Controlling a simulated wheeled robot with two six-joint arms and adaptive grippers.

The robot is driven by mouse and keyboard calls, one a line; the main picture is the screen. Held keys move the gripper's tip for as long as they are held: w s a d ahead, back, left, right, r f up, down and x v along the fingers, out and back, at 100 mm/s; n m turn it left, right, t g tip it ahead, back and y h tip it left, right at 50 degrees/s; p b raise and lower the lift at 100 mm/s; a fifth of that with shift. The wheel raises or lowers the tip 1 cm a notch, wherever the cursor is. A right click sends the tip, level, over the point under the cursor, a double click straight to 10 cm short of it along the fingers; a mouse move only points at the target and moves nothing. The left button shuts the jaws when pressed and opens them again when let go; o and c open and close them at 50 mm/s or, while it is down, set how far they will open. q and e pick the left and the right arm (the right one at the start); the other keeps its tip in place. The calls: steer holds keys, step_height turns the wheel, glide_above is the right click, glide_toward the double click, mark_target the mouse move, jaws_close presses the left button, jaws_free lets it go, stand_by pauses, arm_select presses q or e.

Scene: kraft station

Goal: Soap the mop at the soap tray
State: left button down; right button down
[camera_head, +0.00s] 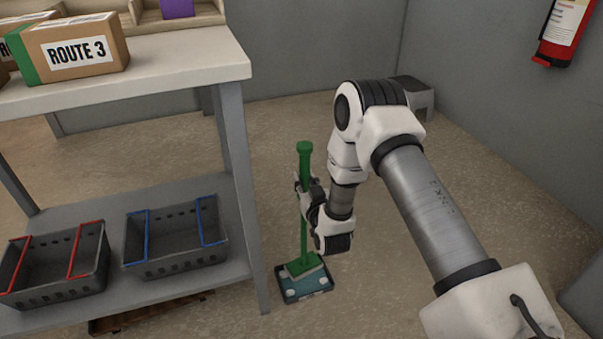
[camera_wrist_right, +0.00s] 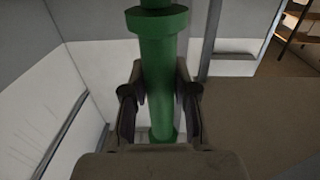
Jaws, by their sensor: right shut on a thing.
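The green mop (camera_head: 304,232) stands upright, its head (camera_head: 300,264) at the soap tray (camera_head: 290,291) on the floor. The tray is dark-rimmed with teal inside and pale spots. The head is over or in the tray; I cannot tell whether it touches the bottom. My right gripper (camera_head: 303,185) is shut on the upper part of the mop's handle. In the right wrist view the green handle (camera_wrist_right: 157,70) runs between the two fingers (camera_wrist_right: 160,105). My left gripper is not in view.
A grey table (camera_head: 245,180) stands left of the mop, its near leg close to the tray. Its lower shelf holds a red-handled basket (camera_head: 60,290) and a blue-handled basket (camera_head: 175,265). A ROUTE 3 box (camera_head: 75,75) sits on top. Floor right of the tray is clear.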

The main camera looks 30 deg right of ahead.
steer(key=shift+f+b, duration=0.55)
steer(key=shift+f, duration=0.05)
step_height(320, 180, down, 4)
steer(key=b, duration=0.3)
steer(key=shift+f+b, duration=0.15)
steer(key=shift+b, duration=0.2)
steer(key=shift+s+f+b, duration=0.1)
steer(key=shift+f+b, duration=0.3)
steer(key=shift+f, duration=0.25)
stand_by(1.0)
steer(key=shift+r, duration=0.1)
step_height(320, 180, up, 8)
steer(key=p, duration=0.7)
